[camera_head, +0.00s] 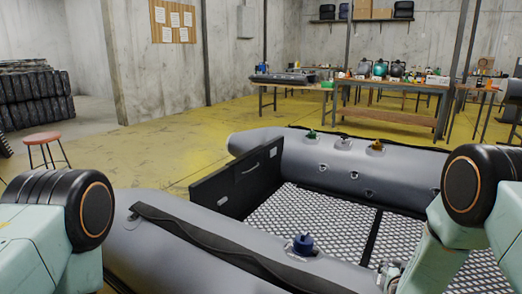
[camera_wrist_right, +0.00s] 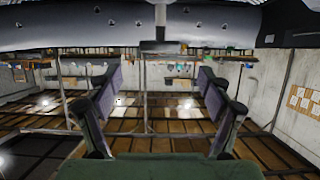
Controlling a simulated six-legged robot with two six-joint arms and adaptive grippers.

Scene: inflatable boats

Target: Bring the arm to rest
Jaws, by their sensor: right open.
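My right gripper (camera_wrist_right: 160,88) shows in the right wrist view with its two fingers spread wide apart and nothing between them. In the head view my right arm (camera_head: 462,225) comes in at the right edge, over the near right part of a grey inflatable boat (camera_head: 330,160). My left arm (camera_head: 60,225) comes in at the left edge, beside the boat's near tube. The left gripper is outside both views. The boat's grey tube also crosses the top of the right wrist view (camera_wrist_right: 90,30).
The boat has a blue valve cap (camera_head: 303,244) on its near tube, and green and orange caps on the far tube. A red stool (camera_head: 43,139) stands at left near stacked dark items (camera_head: 35,95). Workbenches (camera_head: 390,90) line the back. Yellow floor (camera_head: 150,150) between is clear.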

